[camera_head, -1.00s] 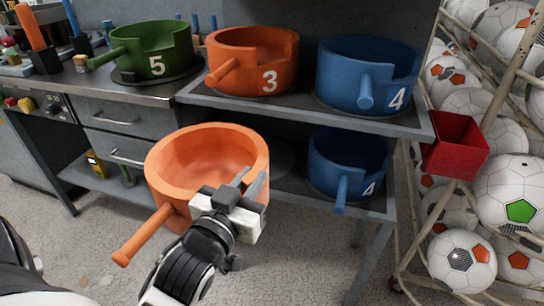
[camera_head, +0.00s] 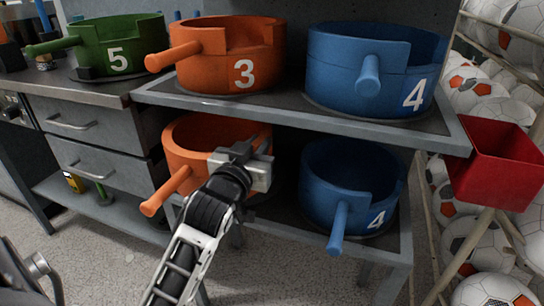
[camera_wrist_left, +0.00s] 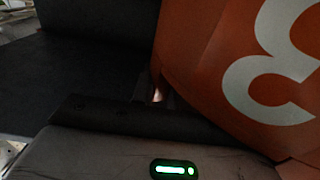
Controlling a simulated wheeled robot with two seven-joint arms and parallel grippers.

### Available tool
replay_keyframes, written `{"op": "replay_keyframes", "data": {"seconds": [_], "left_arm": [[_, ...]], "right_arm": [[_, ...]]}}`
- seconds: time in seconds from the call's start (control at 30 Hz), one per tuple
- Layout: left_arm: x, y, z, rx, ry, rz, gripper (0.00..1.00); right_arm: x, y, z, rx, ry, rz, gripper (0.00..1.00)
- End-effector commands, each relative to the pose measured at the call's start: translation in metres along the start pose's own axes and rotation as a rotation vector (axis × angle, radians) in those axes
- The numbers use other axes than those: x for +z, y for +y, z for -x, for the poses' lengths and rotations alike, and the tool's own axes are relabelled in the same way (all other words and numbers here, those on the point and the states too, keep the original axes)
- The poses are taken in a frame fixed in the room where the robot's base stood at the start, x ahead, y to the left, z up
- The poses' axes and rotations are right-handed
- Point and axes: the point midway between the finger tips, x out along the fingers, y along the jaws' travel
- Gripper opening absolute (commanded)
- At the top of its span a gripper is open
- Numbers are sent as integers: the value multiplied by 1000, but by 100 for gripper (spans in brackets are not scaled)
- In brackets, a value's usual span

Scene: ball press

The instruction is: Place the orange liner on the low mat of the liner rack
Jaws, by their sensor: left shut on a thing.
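The held orange liner (camera_head: 190,135), an open round pot with a stub handle (camera_head: 166,190), is in the left bay of the liner rack's lower level, under the upper shelf. My left gripper (camera_head: 252,158) is shut on its wall at the near right side. In the left wrist view the liner's orange wall (camera_wrist_left: 205,60) with a white number, apparently a 3, fills the upper right. The low mat under it is hidden by the liner and my arm, and I cannot tell if the liner touches it. My right gripper is not in view.
A blue liner 4 (camera_head: 330,190) stands close on the right on the lower shelf (camera_head: 385,246). Above, the upper shelf edge (camera_head: 300,118) carries another orange liner 3 (camera_head: 215,70) and a blue liner 4 (camera_head: 335,70). A red bin (camera_head: 490,165) is at the right.

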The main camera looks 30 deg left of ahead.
Motion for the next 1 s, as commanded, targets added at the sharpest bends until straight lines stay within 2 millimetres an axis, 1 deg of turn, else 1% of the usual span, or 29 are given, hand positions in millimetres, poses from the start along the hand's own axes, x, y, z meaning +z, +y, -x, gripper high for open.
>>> {"op": "replay_keyframes", "data": {"seconds": [0.03, 0.2, 0.3, 0.4, 0.43, 0.5, 0.67, 0.77, 0.87, 0.9, 1.0], "left_arm": [[-2, 0, -14, 0, 12, -5, 0], [-1, 0, -53, -1, 11, -5, 0], [0, 1, -72, 0, 10, -6, 0], [0, 1, -87, -1, 10, -5, 0], [10, 1, -84, 0, 5, -5, 0], [16, 1, -83, 0, 7, -4, 0], [23, 1, -83, 0, 8, -4, 0], [33, 1, -82, 0, 6, -4, 0], [49, 1, -82, 0, 6, -5, 0], [57, 1, -82, 0, 5, -5, 0], [70, 1, -82, 0, 7, -5, 0]], "right_arm": [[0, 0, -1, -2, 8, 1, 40], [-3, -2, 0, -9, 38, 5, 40], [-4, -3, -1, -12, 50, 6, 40], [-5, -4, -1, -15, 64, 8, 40], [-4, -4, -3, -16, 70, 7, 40], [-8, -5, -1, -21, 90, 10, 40], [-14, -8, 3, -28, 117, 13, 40], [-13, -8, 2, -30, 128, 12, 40], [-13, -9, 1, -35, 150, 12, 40], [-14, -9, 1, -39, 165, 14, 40], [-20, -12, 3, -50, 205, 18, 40]]}}
